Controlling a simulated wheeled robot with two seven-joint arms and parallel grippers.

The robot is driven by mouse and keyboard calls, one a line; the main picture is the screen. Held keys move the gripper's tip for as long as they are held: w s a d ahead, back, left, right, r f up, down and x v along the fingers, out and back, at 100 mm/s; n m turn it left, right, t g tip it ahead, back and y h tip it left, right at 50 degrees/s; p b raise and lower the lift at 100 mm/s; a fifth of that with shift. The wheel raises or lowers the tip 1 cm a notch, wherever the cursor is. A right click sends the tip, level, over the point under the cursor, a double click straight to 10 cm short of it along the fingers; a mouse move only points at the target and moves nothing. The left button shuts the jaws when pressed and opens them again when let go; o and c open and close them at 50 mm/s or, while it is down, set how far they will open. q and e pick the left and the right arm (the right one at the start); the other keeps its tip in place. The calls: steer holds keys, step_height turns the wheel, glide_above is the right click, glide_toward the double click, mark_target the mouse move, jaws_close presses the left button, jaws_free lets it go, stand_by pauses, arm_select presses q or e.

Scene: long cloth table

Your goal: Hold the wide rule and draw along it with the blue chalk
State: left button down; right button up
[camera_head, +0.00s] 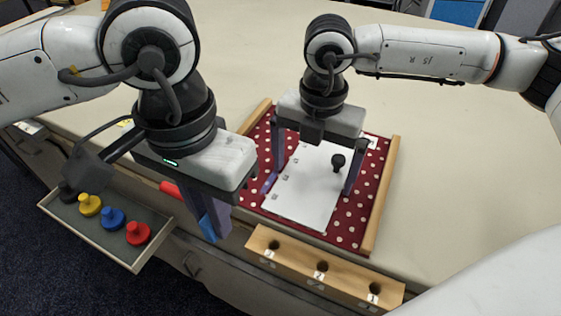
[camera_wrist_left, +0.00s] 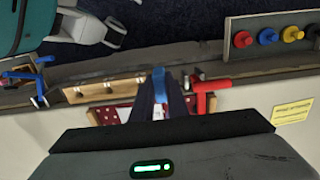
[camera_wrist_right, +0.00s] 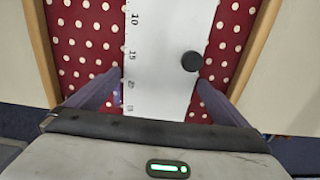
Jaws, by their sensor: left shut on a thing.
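The wide rule (camera_head: 305,190) is a white strip with printed numbers and a black knob (camera_head: 338,161) near one edge. It lies on a red polka-dot cloth board (camera_head: 347,232). My right gripper (camera_head: 311,188) is open, its fingers straddling the rule. The right wrist view shows a finger beside each long edge of the rule (camera_wrist_right: 160,60); contact is unclear. My left gripper (camera_head: 212,228) is shut on the blue chalk (camera_head: 209,228), pointing down left of the board near the table's front edge. The chalk's tip also shows in the left wrist view (camera_wrist_left: 158,80).
Wooden rails (camera_head: 380,200) flank the cloth. A wooden block (camera_head: 300,262) with numbered holes stands along the front edge. A tray (camera_head: 100,240) at the left holds black, yellow, blue and red knobbed pieces. A red clamp (camera_wrist_left: 204,92) grips the edge. The table right of the board is clear.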

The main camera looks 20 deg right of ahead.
step_height(320, 180, up, 12)
stand_by(0.6)
